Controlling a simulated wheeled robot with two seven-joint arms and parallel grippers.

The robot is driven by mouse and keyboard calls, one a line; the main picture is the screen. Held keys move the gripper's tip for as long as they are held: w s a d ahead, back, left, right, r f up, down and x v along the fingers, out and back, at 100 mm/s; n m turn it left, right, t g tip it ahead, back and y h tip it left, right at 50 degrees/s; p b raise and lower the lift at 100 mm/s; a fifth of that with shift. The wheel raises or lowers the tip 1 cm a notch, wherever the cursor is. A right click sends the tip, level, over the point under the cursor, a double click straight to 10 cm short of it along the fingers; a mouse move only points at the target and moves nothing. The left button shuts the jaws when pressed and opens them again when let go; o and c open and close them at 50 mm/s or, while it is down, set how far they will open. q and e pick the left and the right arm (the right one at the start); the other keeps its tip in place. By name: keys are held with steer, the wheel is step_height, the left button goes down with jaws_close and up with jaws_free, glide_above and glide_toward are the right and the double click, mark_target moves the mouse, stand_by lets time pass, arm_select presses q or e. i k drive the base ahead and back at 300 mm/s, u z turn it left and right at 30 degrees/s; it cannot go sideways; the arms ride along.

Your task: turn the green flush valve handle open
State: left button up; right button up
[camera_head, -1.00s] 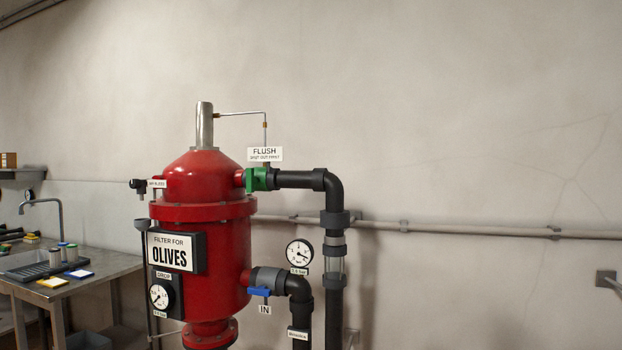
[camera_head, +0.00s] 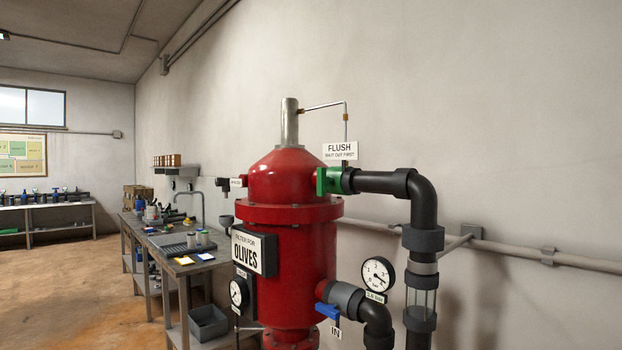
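The green flush valve (camera_head: 331,181) sits at the upper right side of the red filter tank (camera_head: 292,262), where a black pipe (camera_head: 375,182) leaves it. A white FLUSH sign (camera_head: 340,151) hangs just above the valve. The green part facing me looks like an upright flat handle or body; its exact turn position is too small to tell. A blue handle (camera_head: 328,311) on the lower inlet carries an IN tag. Neither of my grippers shows in the head view.
A metal workbench (camera_head: 180,265) with a sink tap and small items stands left of the tank. A grey bin (camera_head: 208,323) sits beneath it. A wall pipe (camera_head: 575,260) runs right. A pressure gauge (camera_head: 377,274) is beside the black pipe. Open floor (camera_head: 60,290) lies at left.

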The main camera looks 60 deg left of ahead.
mark_target(321, 180)
steer(key=u, duration=0.9)
steer(key=i, duration=0.9)
steer(key=u, duration=0.95)
